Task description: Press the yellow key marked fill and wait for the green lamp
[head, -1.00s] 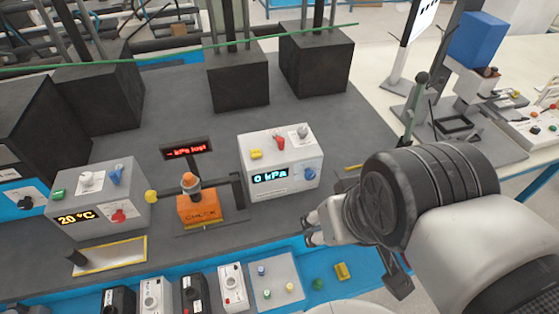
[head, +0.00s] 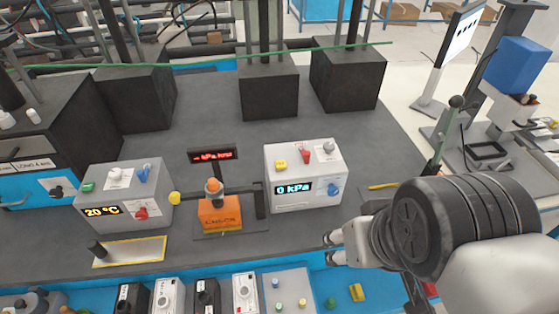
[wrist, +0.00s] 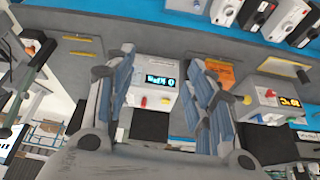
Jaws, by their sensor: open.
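A white box (head: 306,180) with a lit "0 kPa" display stands on the dark bench. A yellow key (head: 280,164) sits on its top at the left, beside a red and a grey knob. Any lettering on the key is too small to read. My gripper (head: 330,249) is open and empty, in front of the box and apart from it. In the wrist view the box (wrist: 150,88) appears upside down between my fingers (wrist: 162,60). I cannot make out a lit green lamp on the box.
An orange block (head: 220,213) with a knob on top stands left of the box, before a small red-lit sign (head: 212,155). A grey "20 °C" box (head: 125,195) is farther left. Dark blocks (head: 268,92) stand behind. Small switch modules (head: 246,293) line the front.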

